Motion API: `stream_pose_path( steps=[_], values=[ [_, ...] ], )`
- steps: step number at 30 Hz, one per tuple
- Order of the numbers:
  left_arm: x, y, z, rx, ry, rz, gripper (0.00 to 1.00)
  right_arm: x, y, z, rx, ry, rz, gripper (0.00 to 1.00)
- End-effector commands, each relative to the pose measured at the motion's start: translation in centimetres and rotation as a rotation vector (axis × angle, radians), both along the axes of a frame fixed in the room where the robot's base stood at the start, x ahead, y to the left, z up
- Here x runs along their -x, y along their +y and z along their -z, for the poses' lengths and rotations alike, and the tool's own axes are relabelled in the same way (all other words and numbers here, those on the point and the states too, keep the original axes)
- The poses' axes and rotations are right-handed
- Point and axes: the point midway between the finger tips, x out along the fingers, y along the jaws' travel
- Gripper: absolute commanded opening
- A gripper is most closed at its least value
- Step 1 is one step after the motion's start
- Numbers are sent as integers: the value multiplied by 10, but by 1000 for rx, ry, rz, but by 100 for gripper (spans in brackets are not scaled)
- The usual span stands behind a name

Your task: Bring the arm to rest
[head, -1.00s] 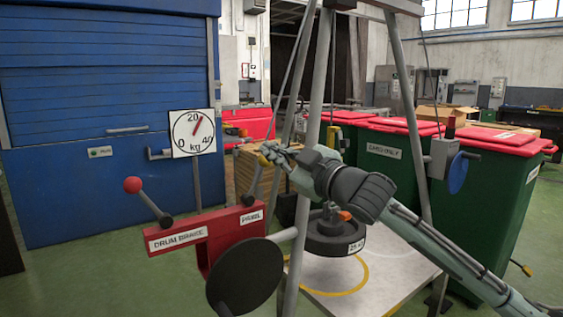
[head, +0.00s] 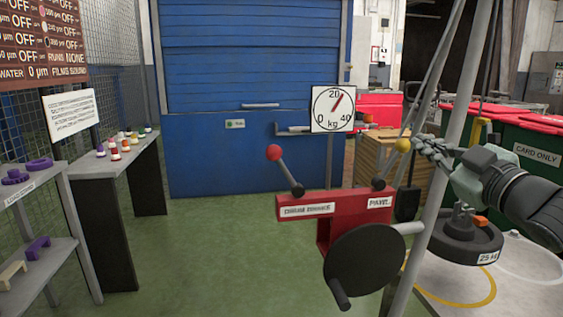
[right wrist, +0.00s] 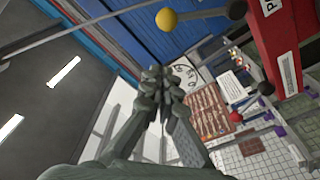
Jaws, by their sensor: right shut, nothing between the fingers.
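My right gripper (head: 420,146) is shut and empty, beside the yellow knob (head: 403,145) of the pawl lever in the head view. In the right wrist view its closed fingers (right wrist: 165,80) point up the picture. The yellow knob (right wrist: 166,19) lies past the fingertips there, with a gap between. My right arm (head: 510,190) comes in from the right edge, in front of a grey frame leg. My left gripper is not in view.
A red winch body (head: 328,207) with a red-knobbed brake lever (head: 274,153) and black disc (head: 365,270) stands near the gripper. A 25 kg weight (head: 462,246) is below my arm. Shelves (head: 40,245) stand left. The green floor (head: 220,245) between is clear.

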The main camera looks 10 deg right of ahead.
Motion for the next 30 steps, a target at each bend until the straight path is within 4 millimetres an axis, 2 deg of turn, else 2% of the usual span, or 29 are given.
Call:
stream_pose_path(
  steps=[2,5,10,12,14,18,20,21,24,27,30],
  values=[
    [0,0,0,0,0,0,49,-6,-9,29,-29,52,29,0],
    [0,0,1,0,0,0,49,-12,-24,85,-77,152,86,0],
    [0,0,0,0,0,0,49,-6,-44,214,-163,384,204,0],
    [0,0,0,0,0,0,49,5,-46,267,-191,481,249,0],
    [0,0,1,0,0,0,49,18,-44,312,-213,567,284,0],
    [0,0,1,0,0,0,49,60,-32,411,-258,767,358,0],
    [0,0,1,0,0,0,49,82,-22,450,-273,852,385,0],
    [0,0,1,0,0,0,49,99,-15,475,-282,910,403,0],
    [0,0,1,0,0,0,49,143,8,531,-301,1051,441,0],
    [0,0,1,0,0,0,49,187,33,576,-314,1179,470,0],
    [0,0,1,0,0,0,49,222,54,605,-321,1276,489,0]
  ],
)
